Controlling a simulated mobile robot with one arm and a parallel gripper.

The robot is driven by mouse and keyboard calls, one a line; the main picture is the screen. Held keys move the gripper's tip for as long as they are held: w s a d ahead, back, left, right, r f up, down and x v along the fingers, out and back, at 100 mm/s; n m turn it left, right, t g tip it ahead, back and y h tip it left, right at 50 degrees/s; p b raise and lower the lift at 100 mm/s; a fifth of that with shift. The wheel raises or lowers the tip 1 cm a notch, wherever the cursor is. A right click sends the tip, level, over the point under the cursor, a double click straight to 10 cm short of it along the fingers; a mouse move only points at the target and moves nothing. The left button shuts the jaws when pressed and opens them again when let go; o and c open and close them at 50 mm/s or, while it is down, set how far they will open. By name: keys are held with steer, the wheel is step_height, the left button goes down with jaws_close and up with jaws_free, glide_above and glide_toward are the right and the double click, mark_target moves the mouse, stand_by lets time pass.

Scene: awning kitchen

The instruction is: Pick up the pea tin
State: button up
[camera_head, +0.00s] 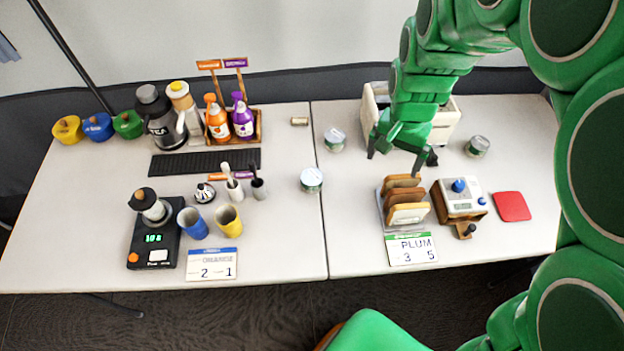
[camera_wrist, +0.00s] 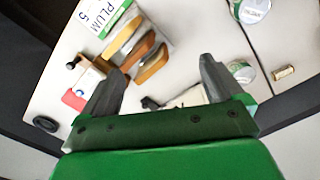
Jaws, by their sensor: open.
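Two tins show in the wrist view, one tin (camera_wrist: 242,73) beside the right finger and one tin (camera_wrist: 253,11) at the top edge. My gripper (camera_head: 396,162) is open and empty above the right table, in front of the crate; its fingers also show in the wrist view (camera_wrist: 160,68).
A white crate (camera_head: 449,122) stands behind my gripper. A small cylinder (camera_head: 299,121) lies at the left table's edge.

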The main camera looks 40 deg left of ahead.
steer(key=s+a+f, duration=0.2)
steer(key=a+f, duration=0.3)
steer(key=a, duration=0.3)
steer(key=n, duration=0.1)
glide_above(312, 175)
steer(key=f, duration=0.6)
steer(key=shift+s+a+f, duration=0.1)
steer(key=shift+a, duration=0.15)
steer(key=shift+a+f, duration=0.1)
steer(key=shift+f, duration=1.35)
steer(key=shift+d+f, duration=0.2)
steer(key=shift+f, duration=1.1)
steer(key=shift+d+f, duration=0.2)
steer(key=shift+f, duration=1.05)
steer(key=c, duration=1.2)
steer(key=shift+r, duration=0.15)
